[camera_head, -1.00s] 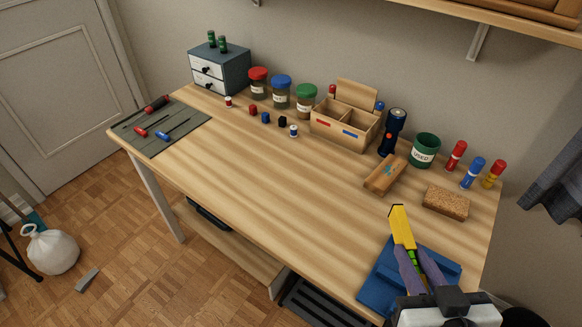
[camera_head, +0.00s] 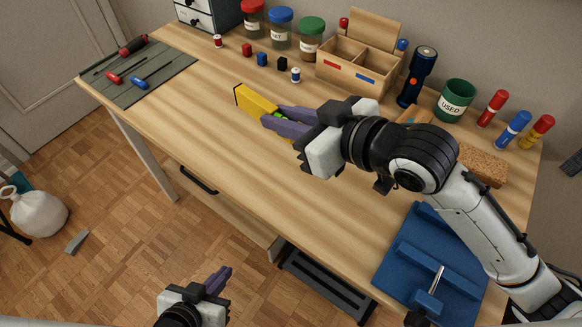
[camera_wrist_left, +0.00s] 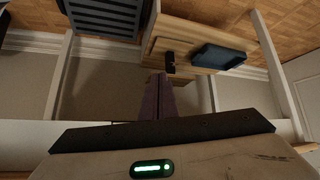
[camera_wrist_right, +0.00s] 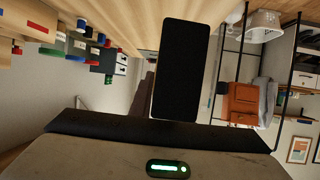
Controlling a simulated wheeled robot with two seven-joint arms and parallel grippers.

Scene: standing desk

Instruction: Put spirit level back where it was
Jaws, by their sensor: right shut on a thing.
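The yellow spirit level (camera_head: 257,103) is held above the middle of the desk in the head view, tilted. My right gripper (camera_head: 279,120) is shut on it, its purple fingers either side and a green spot between them. In the right wrist view a large black end face, which looks like the spirit level's (camera_wrist_right: 181,70), hides much of the fingers. My left gripper (camera_head: 218,282) is low in front of the desk, shut and empty. In the left wrist view its fingers (camera_wrist_left: 158,98) lie together, facing a drawer under the desk.
A grey mat (camera_head: 140,76) with screwdrivers lies at the left. Jars, small cubes and a wooden organizer (camera_head: 348,68) line the back. A flashlight (camera_head: 418,75), green cup (camera_head: 455,100), markers and cork block (camera_head: 484,163) stand right. The desk's front middle is clear.

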